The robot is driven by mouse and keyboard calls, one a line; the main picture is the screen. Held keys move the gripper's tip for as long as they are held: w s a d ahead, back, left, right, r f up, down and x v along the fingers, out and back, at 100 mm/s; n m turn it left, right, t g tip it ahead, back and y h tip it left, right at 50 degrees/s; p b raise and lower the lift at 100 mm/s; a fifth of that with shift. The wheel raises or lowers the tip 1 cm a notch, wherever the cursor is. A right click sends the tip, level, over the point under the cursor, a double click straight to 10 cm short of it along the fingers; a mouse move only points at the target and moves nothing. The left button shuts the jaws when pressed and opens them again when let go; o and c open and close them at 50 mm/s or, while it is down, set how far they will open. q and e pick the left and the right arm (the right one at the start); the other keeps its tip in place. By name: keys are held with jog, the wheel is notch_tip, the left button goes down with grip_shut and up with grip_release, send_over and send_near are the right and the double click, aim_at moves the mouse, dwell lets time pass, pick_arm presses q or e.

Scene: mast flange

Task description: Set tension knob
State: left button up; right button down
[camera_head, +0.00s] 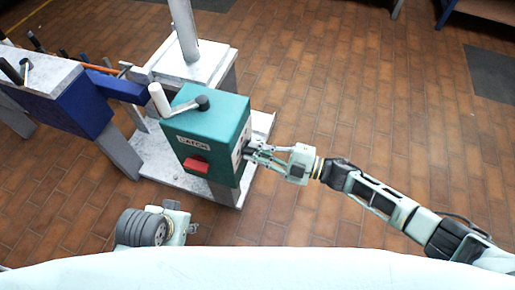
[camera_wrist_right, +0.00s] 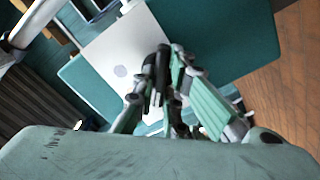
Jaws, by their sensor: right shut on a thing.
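A teal box (camera_head: 208,140) stands on a pale base, with a labelled front, a red block low on it, and a light plate on its right side. My right gripper (camera_head: 254,150) reaches in from the right to that side plate. In the right wrist view its fingers (camera_wrist_right: 157,90) are closed together in front of the white plate (camera_wrist_right: 124,62), around a small dark part that I take to be the tension knob. The fingers hide most of it, and its setting cannot be read. My left gripper (camera_head: 182,222) shows only partly at the lower left, and its fingers are unclear.
A blue and white bench (camera_head: 60,100) with tools is at the left. The tiled floor at the right is clear.

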dwell(0.4)
jog(key=c, duration=1.8)
grip_release()
jog(key=v, duration=1.2)
